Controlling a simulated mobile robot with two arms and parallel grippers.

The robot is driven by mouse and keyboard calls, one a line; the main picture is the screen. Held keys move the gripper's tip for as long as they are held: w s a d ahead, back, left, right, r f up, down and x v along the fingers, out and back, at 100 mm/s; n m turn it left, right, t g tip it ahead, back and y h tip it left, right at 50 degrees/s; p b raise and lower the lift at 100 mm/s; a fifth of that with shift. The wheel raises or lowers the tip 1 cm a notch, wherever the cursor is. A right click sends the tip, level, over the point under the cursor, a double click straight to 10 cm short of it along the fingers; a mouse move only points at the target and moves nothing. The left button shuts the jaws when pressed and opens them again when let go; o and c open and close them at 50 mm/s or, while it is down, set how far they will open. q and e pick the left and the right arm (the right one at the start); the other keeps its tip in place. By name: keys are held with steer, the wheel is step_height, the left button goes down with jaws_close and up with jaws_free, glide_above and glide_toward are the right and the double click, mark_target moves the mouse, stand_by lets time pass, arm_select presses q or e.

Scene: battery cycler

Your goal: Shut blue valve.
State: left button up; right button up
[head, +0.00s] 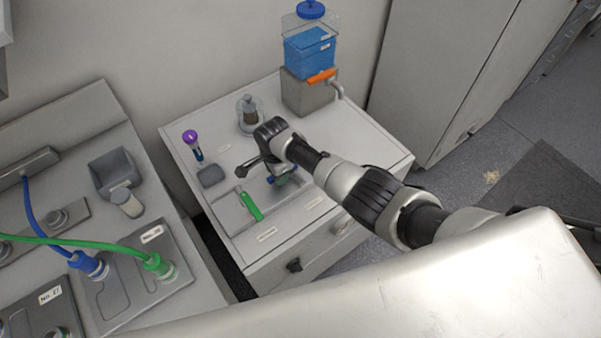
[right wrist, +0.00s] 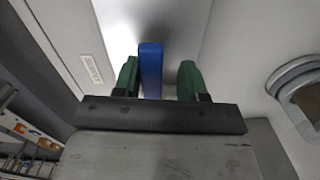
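The blue valve handle (right wrist: 151,70) stands between the two green fingertips of my right gripper (right wrist: 158,80) in the right wrist view. It is close to the left finger, and a clear gap shows to the right finger. The gripper is open around the handle. In the head view, my right gripper (head: 273,176) is low over the cabinet top and hides most of the blue handle. A green valve handle (head: 250,205) lies on the panel just left of it. My left gripper is not in view.
The white cabinet (head: 330,150) also holds a purple-capped tube (head: 193,145), a small glass jar (head: 249,113) and a blue liquid tank (head: 310,52) with an orange-handled tap. A left bench carries a blue plug (head: 88,264) and a green plug (head: 158,267) with cables.

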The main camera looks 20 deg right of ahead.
steer(key=shift+w, duration=0.1)
step_height(320, 180, up, 8)
steer(key=p, duration=0.7)
steer(key=shift+w+p, duration=0.15)
steer(key=shift+p, duration=0.2)
steer(key=shift+a+f, duration=0.1)
